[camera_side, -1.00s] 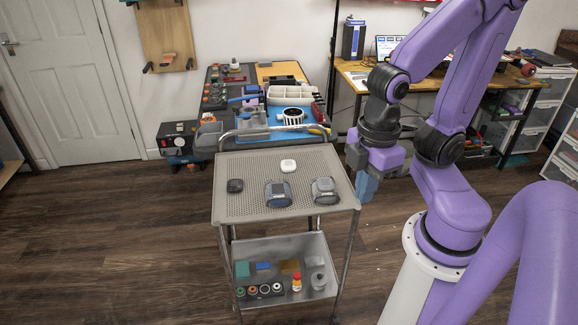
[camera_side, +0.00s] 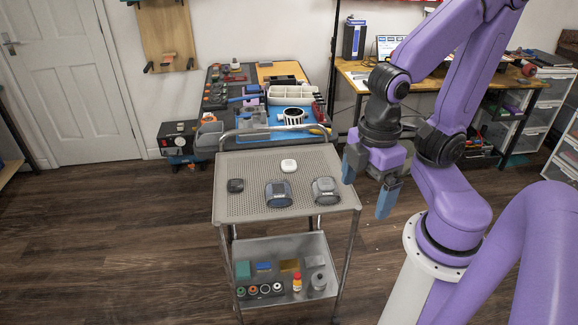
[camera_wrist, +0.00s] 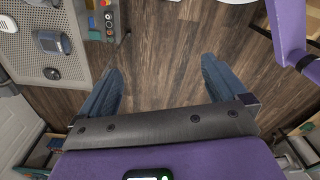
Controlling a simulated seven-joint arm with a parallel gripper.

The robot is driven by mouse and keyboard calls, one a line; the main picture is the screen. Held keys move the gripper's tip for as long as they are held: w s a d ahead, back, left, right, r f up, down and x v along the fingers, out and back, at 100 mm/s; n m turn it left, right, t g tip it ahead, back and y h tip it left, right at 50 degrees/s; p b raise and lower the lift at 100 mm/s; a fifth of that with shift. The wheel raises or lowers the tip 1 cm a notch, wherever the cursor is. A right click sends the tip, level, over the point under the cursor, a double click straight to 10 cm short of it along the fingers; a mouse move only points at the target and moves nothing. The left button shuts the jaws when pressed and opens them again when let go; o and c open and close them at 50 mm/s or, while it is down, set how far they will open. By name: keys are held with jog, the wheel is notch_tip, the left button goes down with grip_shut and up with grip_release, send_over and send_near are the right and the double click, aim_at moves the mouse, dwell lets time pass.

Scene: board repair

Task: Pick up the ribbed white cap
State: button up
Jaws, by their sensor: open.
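A small white piece with a grey top (camera_side: 289,166) lies on the cart's upper tray, towards the back; it looks like the cap, but its ribs are too small to make out. It also shows at the left edge of the wrist view (camera_wrist: 8,24). My gripper (camera_side: 367,185) is open and empty, to the right of the tray and apart from everything on it. In the wrist view my gripper's fingers (camera_wrist: 160,65) are spread wide over bare floor.
The perforated tray (camera_side: 240,206) also bears a small dark piece (camera_side: 235,185) and two grey-blue devices (camera_side: 278,194) (camera_side: 325,190) in front of the white piece. A metal handle (camera_side: 272,130) rises at its back. The lower shelf (camera_side: 268,301) holds several small items. A cluttered bench stands behind.

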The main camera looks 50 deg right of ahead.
jog(key=w+f+m+g+y, duration=0.2)
jog(key=w+f+m+g, duration=0.15)
jog(key=w+m, duration=1.05)
jog(key=w+d+f+m+y, duration=0.55)
jog(key=w+d+m, duration=0.4)
jog(key=w, duration=0.35)
jog(key=w+d+f+m+t+y, duration=0.1)
jog(key=w+d+f+m+t, duration=0.2)
jog(key=d, duration=0.5)
jog(key=w+d+f+m+t+y, duration=0.1)
jog(key=d+f+m+t+y, duration=0.15)
jog(key=d+f+m, duration=0.35)
jog(key=d+f+m+t, duration=0.2)
jog(key=d+m+t, duration=0.15)
jog(key=d, duration=0.55)
jog(key=m+t+h, duration=0.3)
jog(key=m+t, duration=0.2)
send_near(289, 163)
jog(key=x, duration=0.8)
jog(key=shift+w+a+f, duration=0.1)
jog(key=shift+w, duration=0.1)
jog(key=c, duration=1)
